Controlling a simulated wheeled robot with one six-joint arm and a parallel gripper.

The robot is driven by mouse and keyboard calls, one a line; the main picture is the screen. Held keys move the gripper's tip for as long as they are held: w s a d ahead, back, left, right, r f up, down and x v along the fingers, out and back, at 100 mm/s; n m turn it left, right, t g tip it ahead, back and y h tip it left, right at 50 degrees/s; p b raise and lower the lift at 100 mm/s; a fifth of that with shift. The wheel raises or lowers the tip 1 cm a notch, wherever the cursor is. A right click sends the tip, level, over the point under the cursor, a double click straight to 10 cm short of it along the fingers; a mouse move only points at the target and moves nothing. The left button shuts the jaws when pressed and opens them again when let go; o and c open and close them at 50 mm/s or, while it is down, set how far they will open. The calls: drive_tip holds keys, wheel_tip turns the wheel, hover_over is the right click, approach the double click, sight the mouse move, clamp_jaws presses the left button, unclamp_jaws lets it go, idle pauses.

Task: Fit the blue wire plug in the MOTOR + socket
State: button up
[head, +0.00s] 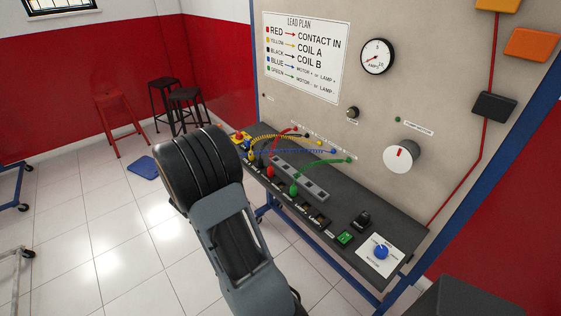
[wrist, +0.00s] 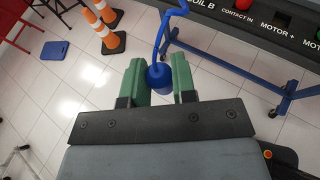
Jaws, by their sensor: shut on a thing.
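My gripper (wrist: 158,75) has green fingers and is shut on the blue wire plug (wrist: 159,78) in the wrist view. A blue wire (wrist: 166,28) runs up from the plug. The plug hangs over the floor, left of the bench edge and apart from it. The MOTOR + label (wrist: 278,33) is on the panel's edge at the upper right of the wrist view. In the head view my arm hides the gripper and plug; a blue wire end shows near the board (head: 333,152).
The bench (head: 335,213) bears coloured plugs, including a green plug (head: 294,187), and a blue knob (head: 381,252). A lead plan (head: 303,55) hangs on the upright board. Blue bench legs (wrist: 225,68), traffic cones (wrist: 110,37) and stools (head: 186,98) stand around open tiled floor.

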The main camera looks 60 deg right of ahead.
drive_tip(key=s+d+r+m+g+y+p, duration=0.1)
drive_tip(key=s+d+r+m+g, duration=0.1)
drive_tip(key=s+d+m+g, duration=1.05)
drive_tip(key=shift+s+d+f+n+t+b, duration=0.4)
drive_tip(key=shift+d+f+n+b, duration=0.2)
drive_tip(key=shift+f, duration=0.25)
drive_tip(key=shift+s+d+f+n+t+b, duration=0.3)
drive_tip(key=shift+s+d+f+n+b, duration=0.15)
drive_tip(key=shift+f+n+b, duration=0.35)
drive_tip(key=shift+s+d+f+n+t+b, duration=0.4)
drive_tip(key=shift+d+f+b, duration=0.2)
drive_tip(key=shift+f, duration=0.35)
drive_tip(key=shift+a, duration=0.2)
drive_tip(key=shift+f+b, duration=0.7)
drive_tip(key=shift+f, duration=0.15)
drive_tip(key=o, duration=0.7)
drive_tip(key=shift+c, duration=0.2)
